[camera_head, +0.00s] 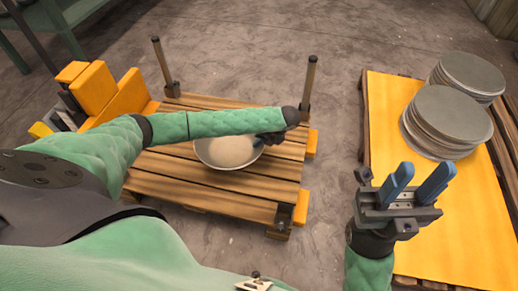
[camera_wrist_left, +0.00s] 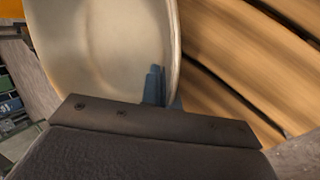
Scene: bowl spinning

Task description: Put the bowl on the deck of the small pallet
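The bowl (camera_head: 225,153), pale and round, is upright over the slatted deck of the small wooden pallet (camera_head: 165,185) in the head view. I cannot tell whether its base touches the deck. My left arm crosses above it and hides its far rim. My left gripper (camera_head: 260,143) is at the bowl's right edge. In the left wrist view its blue fingers (camera_wrist_left: 160,88) pinch the wall of the bowl (camera_wrist_left: 100,45), at the rim. My right gripper (camera_head: 415,183) is open and empty, with its blue fingers apart, beside the yellow-topped surface.
Two stacks of grey discs (camera_head: 440,118) (camera_head: 468,75) stand on the yellow sheet (camera_head: 390,110) at the right. Upright posts (camera_head: 160,62) (camera_head: 309,80) rise at the pallet's far corners. Yellow blocks (camera_head: 95,88) are at its left. Grey floor lies between pallet and sheet.

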